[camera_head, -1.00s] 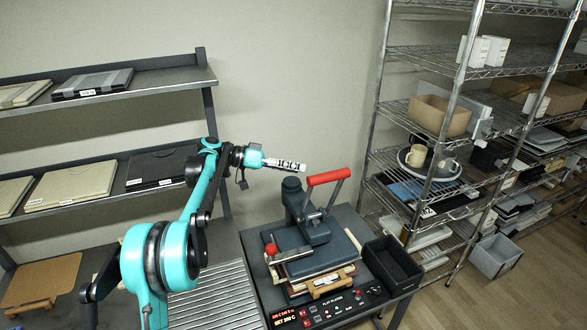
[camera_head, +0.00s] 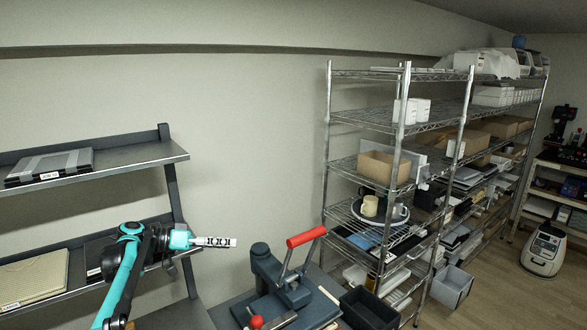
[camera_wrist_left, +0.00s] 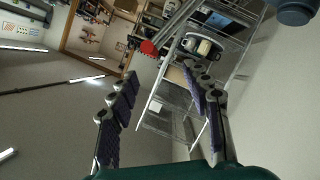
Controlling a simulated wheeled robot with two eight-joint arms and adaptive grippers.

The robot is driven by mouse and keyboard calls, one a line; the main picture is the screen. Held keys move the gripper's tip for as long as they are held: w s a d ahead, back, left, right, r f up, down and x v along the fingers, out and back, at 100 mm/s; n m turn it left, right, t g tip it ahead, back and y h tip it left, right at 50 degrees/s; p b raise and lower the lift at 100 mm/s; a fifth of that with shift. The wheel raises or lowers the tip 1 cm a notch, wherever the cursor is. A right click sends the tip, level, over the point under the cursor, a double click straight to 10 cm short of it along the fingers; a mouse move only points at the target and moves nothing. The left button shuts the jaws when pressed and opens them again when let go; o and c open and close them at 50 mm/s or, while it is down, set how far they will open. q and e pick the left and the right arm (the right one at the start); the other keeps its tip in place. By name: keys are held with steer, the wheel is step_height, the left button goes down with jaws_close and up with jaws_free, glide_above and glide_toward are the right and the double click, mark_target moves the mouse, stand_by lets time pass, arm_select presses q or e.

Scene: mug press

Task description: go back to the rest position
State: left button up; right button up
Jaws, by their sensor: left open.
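My left arm comes in at the lower left in the head view, in front of the dark shelf rack. My left gripper (camera_head: 232,242) points right, level with the shelf and above the left of the press. In the left wrist view its two fingers (camera_wrist_left: 160,115) stand apart with nothing between them. The heat press (camera_head: 285,290), with its red handle (camera_head: 306,237) raised, stands at the bottom centre; its front is cut off by the frame. My right gripper is in neither view.
A dark shelf rack (camera_head: 130,158) holds flat cases at the left. A black bin (camera_head: 368,308) is right of the press. A wire shelf (camera_head: 345,168) with boxes, mugs (camera_head: 370,205) and plates stands at centre right. A grey bin (camera_head: 452,287) is on the floor, which is open to the right.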

arm_select(q)
steer(key=s+d+f+n+y+b, duration=0.25)
steer(key=s+d+f+b, duration=0.2)
steer(key=s, duration=0.35)
steer(key=s+d+f+n+y+b, duration=0.1)
steer(key=s+d+f+y+b, duration=0.3)
steer(key=s, duration=0.5)
steer(key=s+a+f+n+y+b, duration=0.1)
steer(key=s+a+f+y+b, duration=0.2)
steer(key=s+f, duration=0.7)
steer(key=s+a+f+n+t+y+b, duration=0.1)
steer(key=s+a+f+y+b, duration=0.1)
steer(key=s+f, duration=0.8)
steer(key=shift+s+a+t+y+b, duration=0.3)
steer(key=shift+s+a+y+b, duration=0.15)
steer(key=shift+y, duration=0.4)
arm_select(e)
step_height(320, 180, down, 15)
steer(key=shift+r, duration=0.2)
